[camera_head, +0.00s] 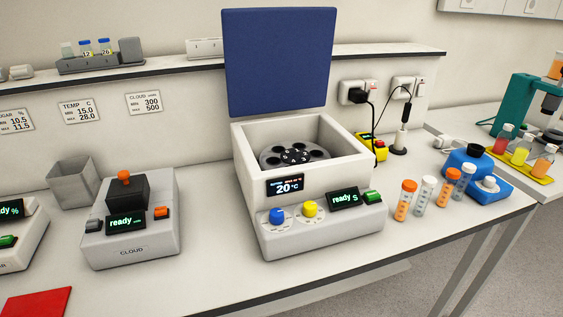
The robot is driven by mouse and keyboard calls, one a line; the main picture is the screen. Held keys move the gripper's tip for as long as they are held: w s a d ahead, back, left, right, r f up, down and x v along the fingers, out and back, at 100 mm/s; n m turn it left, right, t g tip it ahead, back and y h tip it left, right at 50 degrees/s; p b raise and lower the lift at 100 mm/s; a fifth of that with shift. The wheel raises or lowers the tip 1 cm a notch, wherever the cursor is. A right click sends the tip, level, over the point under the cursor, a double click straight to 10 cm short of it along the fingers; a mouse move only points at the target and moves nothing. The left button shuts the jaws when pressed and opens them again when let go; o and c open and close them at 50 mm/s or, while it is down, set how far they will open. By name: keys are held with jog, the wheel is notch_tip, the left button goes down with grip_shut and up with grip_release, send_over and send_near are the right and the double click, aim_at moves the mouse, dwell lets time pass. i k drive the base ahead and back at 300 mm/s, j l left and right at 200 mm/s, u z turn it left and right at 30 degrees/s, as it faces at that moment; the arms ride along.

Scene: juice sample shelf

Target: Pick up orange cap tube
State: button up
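Several capped tubes stand upright in a group on the bench, right of the centrifuge. The nearest has an orange cap and orange contents, an orange cap tube (404,204). A second orange cap tube (447,190) stands behind it to the right. A white cap tube (423,195) stands between the two, and another white cap tube (463,183) stands at the far right of the group, close to a blue device. My gripper is not in view.
The centrifuge (255,159) stands mid-bench with its blue lid (279,62) raised. The blue device (476,166) crowds the tubes from behind right. Black cables (374,128) hang behind. Bench in front of the tubes is clear up to its front edge.

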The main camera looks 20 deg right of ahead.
aim_at(453, 174)
jog(key=z, duration=1.45)
